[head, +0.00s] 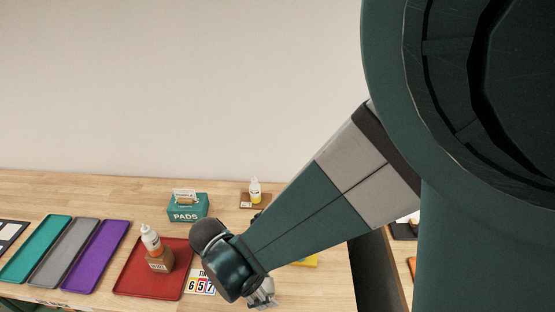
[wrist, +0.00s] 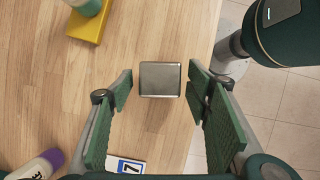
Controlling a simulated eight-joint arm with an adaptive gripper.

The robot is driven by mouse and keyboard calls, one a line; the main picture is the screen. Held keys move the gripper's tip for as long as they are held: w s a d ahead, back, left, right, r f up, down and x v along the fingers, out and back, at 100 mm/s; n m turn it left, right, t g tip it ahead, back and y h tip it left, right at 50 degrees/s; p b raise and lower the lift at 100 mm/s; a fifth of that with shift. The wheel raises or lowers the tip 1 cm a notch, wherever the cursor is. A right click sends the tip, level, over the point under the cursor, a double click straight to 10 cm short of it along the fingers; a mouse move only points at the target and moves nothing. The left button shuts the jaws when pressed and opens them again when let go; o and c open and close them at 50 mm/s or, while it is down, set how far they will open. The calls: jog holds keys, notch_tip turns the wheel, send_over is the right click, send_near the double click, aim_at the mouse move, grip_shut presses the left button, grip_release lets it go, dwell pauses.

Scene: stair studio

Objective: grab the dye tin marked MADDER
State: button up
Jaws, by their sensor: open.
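A small square metal-grey tin (wrist: 160,79) stands on the wooden table in the wrist view, seen from above. Its top is plain, and no word MADDER can be read on it. My gripper (wrist: 159,86) is open, with one green-padded finger on each side of the tin and a gap on both sides. In the head view my gripper (head: 262,294) is low over the front part of the table, and I cannot clearly tell the tin apart from it there.
The table edge and tiled floor lie right of the tin. A yellow block (wrist: 87,24) carries a bottle at upper left. A number card (wrist: 126,165) and a purple-topped bottle (wrist: 38,166) are nearby. The red tray (head: 128,279) and green PADS box (head: 187,208) stand further left.

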jog(key=shift+x, duration=1.1)
jog(key=c, duration=1.1)
